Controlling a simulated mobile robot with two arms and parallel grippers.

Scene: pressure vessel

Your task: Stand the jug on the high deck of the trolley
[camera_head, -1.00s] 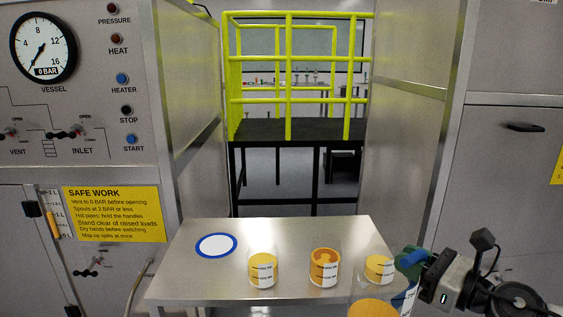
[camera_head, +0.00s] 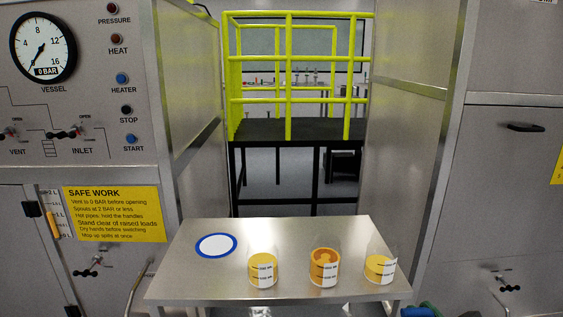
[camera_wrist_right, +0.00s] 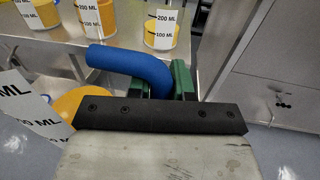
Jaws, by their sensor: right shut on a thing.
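The jug's blue handle (camera_wrist_right: 135,62) is between the green fingers of my right gripper (camera_wrist_right: 168,82), which is shut on it. In the right wrist view, the jug's yellow contents (camera_wrist_right: 68,102) and white volume label (camera_wrist_right: 30,108) show at the left, partly cut off. In the head view, only the blue handle (camera_head: 422,311) peeks in at the bottom edge, below the table's front right corner; the jug's body is hidden. The steel-topped table (camera_head: 205,285), apparently the trolley, has a bare white disc with a blue rim (camera_head: 216,245) at its left. My left gripper is not in view.
Three clear beakers with yellow contents stand on the steel top: left (camera_head: 263,270), middle (camera_head: 323,268) and right (camera_head: 379,268). A cabinet with gauge (camera_head: 43,47) is at left, another cabinet (camera_head: 510,190) at right. A yellow-railed platform (camera_head: 290,129) stands behind.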

